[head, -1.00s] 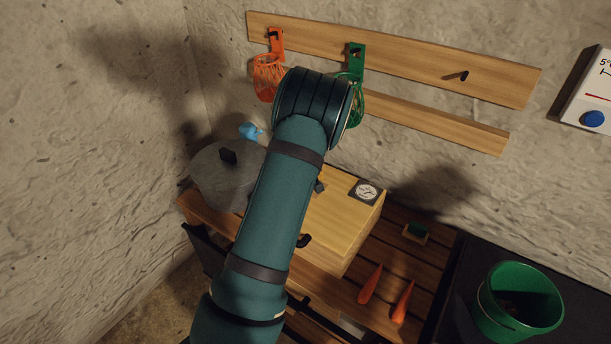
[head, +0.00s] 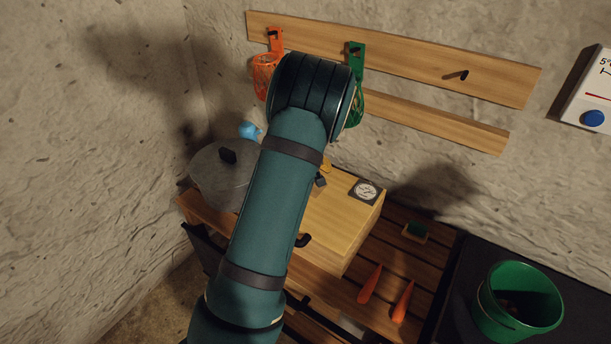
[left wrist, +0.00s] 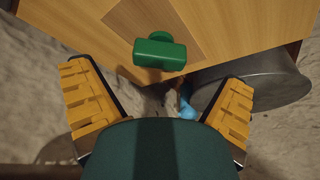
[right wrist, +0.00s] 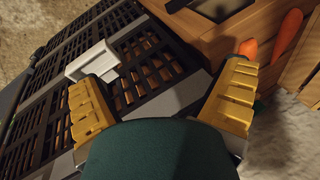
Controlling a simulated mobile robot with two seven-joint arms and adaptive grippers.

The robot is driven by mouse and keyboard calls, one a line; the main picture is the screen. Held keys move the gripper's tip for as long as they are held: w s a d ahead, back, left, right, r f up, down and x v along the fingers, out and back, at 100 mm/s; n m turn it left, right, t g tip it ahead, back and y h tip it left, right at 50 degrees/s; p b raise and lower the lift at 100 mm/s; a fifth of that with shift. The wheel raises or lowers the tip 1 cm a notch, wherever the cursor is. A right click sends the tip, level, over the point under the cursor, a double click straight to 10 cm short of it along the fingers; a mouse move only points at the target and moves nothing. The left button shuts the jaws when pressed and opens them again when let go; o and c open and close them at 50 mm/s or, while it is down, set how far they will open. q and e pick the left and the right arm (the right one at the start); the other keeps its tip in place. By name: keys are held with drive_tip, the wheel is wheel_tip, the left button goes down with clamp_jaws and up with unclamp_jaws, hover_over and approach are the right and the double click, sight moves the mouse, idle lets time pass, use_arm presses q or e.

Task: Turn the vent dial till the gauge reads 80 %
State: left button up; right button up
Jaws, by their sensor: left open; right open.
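The round white-faced gauge (head: 365,191) sits on a dark square plate at the right of the wooden box top (head: 340,215); its reading is too small to tell. A green bar-shaped knob (left wrist: 160,52), likely the vent dial, stands on a darker wood patch in the left wrist view. My left gripper (left wrist: 160,105) is open, with the knob ahead of the gap between its fingers and apart from them. In the head view my left arm hides most of that gripper and the knob. My right gripper (right wrist: 163,105) is open and empty above a black grate.
A grey lidded pot (head: 215,185) stands left of the box, with a blue object (head: 249,130) behind. Carrots (head: 370,284) and a green bucket (head: 518,300) are at right. Orange (head: 265,78) and green nets hang on the wall rail. A white handle (right wrist: 92,62) lies near my right gripper.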

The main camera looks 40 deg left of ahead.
use_arm(q)
drive_tip(key=v, duration=0.8)
drive_tip(key=shift+s, duration=0.15)
use_arm(e)
drive_tip(key=shift+s, duration=0.15)
